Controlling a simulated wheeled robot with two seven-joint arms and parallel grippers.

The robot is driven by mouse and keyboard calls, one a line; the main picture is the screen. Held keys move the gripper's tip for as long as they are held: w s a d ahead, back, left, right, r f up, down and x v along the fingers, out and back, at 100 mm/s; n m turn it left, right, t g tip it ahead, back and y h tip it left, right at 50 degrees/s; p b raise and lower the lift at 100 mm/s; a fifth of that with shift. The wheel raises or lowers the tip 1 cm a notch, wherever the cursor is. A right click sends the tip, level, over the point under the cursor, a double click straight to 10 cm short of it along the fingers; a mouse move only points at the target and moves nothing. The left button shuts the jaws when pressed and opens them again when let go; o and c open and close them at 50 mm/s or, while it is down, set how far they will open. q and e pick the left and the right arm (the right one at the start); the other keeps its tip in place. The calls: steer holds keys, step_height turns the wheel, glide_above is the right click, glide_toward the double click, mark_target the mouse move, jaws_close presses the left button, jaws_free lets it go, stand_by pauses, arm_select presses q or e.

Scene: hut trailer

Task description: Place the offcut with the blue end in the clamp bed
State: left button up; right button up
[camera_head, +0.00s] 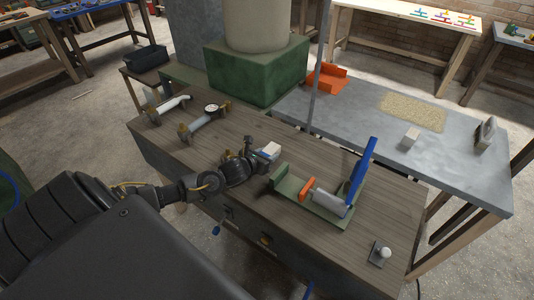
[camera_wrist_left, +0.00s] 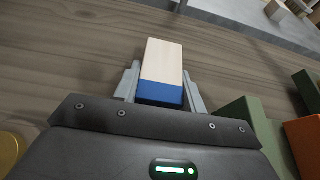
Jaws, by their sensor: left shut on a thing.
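The offcut (camera_head: 271,149) is a pale wooden block with a blue end. In the left wrist view the offcut (camera_wrist_left: 163,62) sits between my fingers, its blue end toward the gripper body. My left gripper (camera_head: 262,155) is shut on it, above the brown workbench. The clamp bed (camera_head: 289,185) is a green channel with an orange jaw (camera_head: 306,190), a grey cylinder (camera_head: 330,202) and a raised blue lever (camera_head: 363,170). It lies just right of my gripper, and its green edge (camera_wrist_left: 247,117) shows at right in the left wrist view. My right gripper is not in view.
Two pipe-like fittings with brass ends (camera_head: 198,120) stand at the bench's left end. A small plate with a pale knob (camera_head: 380,253) is near the right end. Behind, a grey table (camera_head: 365,125) holds another pale block (camera_head: 411,137). A grey pole (camera_head: 319,70) rises behind the bench.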

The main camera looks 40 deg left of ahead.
arm_select(q)
steer(key=shift+f, duration=0.2)
steer(key=o, duration=1)
steer(key=shift+c, duration=0.2)
steer(key=shift+r, duration=0.15)
steer(key=shift+s+r, duration=0.1)
steer(key=shift+s, duration=0.05)
steer(key=b+v, duration=0.1)
steer(key=v, duration=0.9)
steer(key=shift+s+b, duration=0.3)
steer(key=shift+s+r, duration=0.4)
steer(key=shift+s, duration=0.1)
